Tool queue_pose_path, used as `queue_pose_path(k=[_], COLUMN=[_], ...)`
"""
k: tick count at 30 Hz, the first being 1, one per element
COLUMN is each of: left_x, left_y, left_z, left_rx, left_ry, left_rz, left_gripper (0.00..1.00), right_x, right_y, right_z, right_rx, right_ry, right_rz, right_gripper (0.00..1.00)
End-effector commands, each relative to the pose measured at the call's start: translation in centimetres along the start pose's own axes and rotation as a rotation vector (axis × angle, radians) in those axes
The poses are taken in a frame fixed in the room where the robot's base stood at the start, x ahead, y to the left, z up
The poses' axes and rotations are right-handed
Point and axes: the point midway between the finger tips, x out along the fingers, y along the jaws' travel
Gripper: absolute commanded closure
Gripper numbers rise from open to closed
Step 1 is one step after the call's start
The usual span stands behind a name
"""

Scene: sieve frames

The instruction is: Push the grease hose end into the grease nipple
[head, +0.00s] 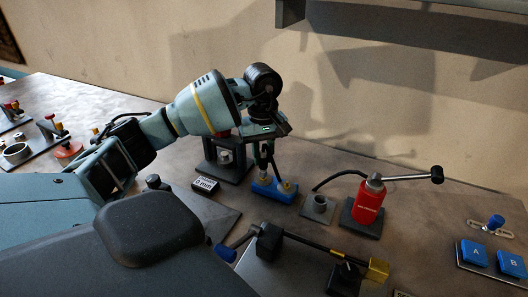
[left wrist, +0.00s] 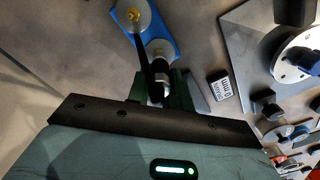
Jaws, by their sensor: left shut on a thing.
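My left gripper (head: 264,150) is above the blue block at the middle of the table, pointing down. In the left wrist view its fingers (left wrist: 165,90) are shut on the grease hose end (left wrist: 161,79), a dark piece with a shiny metal part. The block (head: 262,188) also shows in the head view. I cannot make out the grease nipple. My right gripper is not seen.
A "0 mm" label block (head: 205,184) is at the left. A black-and-yellow bar (head: 325,252) lies in front. Blue A and B buttons (head: 474,252) are far right.

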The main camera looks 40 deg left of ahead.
Motion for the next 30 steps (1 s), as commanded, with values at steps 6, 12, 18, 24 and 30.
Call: queue_pose_path(k=[6, 12, 18, 24, 30], left_x=[0.3, 0.3, 0.3, -1.7, -4.9], left_y=[0.0, 0.0, 0.0, 0.1, 0.1], left_z=[0.0, 0.0, 0.0, -0.1, 0.0], left_rx=[0.0, 0.0, 0.0, 0.0, 0.0], left_ry=[0.0, 0.0, 0.0, 0.002, 0.001], left_rz=[0.001, 0.0, -0.001, 0.003, 0.002], left_gripper=[0.67, 0.53, 0.53, 0.53, 0.53], right_x=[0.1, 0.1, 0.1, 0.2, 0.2], right_y=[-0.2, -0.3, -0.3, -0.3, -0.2], right_z=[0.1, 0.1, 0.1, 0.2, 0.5], right_rx=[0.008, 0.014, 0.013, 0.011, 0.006], right_ry=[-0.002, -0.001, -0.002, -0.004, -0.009], right_rz=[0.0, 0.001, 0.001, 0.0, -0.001], right_gripper=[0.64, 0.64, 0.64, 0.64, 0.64])
